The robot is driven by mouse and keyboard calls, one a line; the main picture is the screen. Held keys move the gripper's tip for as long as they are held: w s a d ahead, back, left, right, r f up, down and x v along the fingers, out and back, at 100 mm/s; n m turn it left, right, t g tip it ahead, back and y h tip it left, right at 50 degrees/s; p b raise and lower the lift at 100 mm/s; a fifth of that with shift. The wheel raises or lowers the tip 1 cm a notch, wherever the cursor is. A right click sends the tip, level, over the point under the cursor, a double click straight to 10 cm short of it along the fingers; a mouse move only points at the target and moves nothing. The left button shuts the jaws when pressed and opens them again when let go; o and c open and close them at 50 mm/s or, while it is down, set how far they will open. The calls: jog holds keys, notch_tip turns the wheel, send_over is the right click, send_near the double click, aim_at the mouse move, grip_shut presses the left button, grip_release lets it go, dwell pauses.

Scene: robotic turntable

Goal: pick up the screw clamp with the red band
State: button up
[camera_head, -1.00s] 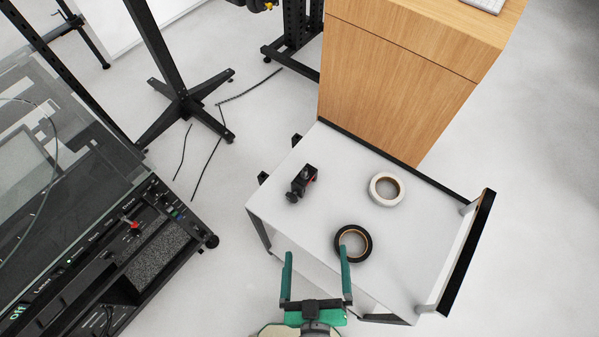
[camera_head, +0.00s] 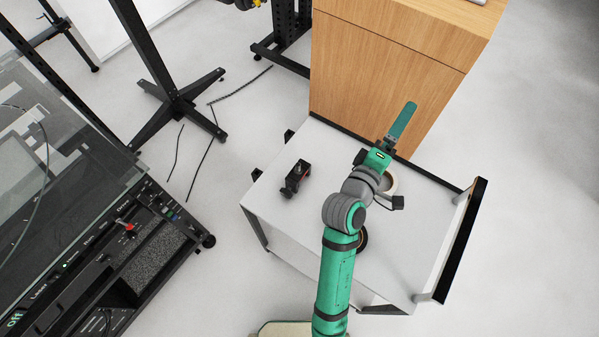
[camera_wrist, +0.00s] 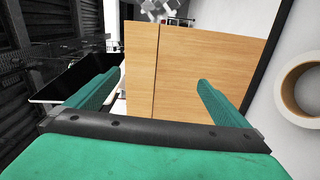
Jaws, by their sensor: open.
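The screw clamp (camera_head: 296,178) is a small black tool on the left part of the white cart top (camera_head: 270,205). Its red band is hard to make out in the head view. My gripper (camera_head: 407,108) is to the right of the clamp and farther back, above the cart's back edge. In the wrist view my gripper (camera_wrist: 150,92) has its two green fingers wide apart with nothing between them. The clamp does not show clearly in the wrist view.
A white tape roll (camera_head: 391,183) lies on the cart, partly behind my arm; it also shows in the wrist view (camera_wrist: 302,88). A dark roll (camera_head: 363,240) is mostly hidden by my arm. A wooden cabinet (camera_head: 370,75) stands behind the cart. The cart has a black-edged handle (camera_head: 463,240).

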jog(key=w+d+r+m+g+h, duration=0.2)
jog(key=d+r+g+h, duration=0.1)
jog(key=r+g, duration=0.1)
jog(key=n+g+y, duration=0.3)
jog(key=g+y, duration=0.8)
jog(key=y, duration=0.2)
send_over(295, 175)
jog(key=f, duration=1.1)
jog(key=shift+d+f, duration=0.2)
jog(key=shift+d, duration=0.1)
jog(key=shift+a+f, duration=0.3)
jog(key=shift+f, duration=5.1)
jog(key=c, duration=1.2)
